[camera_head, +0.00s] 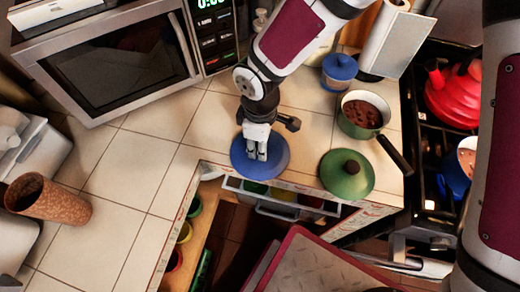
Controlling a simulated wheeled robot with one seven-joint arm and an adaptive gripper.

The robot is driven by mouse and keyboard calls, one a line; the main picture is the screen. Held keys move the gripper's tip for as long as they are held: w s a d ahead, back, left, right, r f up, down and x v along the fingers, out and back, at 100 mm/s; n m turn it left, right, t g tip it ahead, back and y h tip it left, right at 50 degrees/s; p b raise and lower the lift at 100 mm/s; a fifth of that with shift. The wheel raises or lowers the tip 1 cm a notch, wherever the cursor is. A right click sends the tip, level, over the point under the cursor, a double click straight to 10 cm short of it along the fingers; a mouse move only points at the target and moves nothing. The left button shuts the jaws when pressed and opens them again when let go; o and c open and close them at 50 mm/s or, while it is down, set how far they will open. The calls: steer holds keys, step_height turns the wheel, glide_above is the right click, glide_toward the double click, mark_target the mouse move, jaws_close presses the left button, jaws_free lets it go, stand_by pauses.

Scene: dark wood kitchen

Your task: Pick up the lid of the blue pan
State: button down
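A round blue lid (276,166) lies on the tiled counter near its front edge. My gripper (256,154) points down over the middle of this lid, its two fingers close together. The lid's knob is hidden by the fingers, so I cannot tell whether they hold it or whether they touch the lid. A blue pan (455,180) with brown contents stands on the stove at the right, partly hidden by my own body.
A green lid (347,183) lies right of the blue lid. Behind it stand a green pan (345,125), its handle toward the stove, and a blue-lidded jar (340,68). A microwave (115,65) is behind left. An open drawer (275,208) is below the counter edge.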

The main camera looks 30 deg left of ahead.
stand_by(0.3)
step_height(320, 180, up, 4)
steer(key=shift+f+p, duration=0.2)
steer(key=shift+p, duration=0.75)
steer(key=s+d+r+p, duration=0.1)
steer(key=s+d+p, duration=0.3)
steer(key=s+d, duration=0.6)
steer(key=shift+s+d+r+p, duration=0.2)
steer(key=shift+s+d+p, duration=0.15)
steer(key=shift+s, duration=0.65)
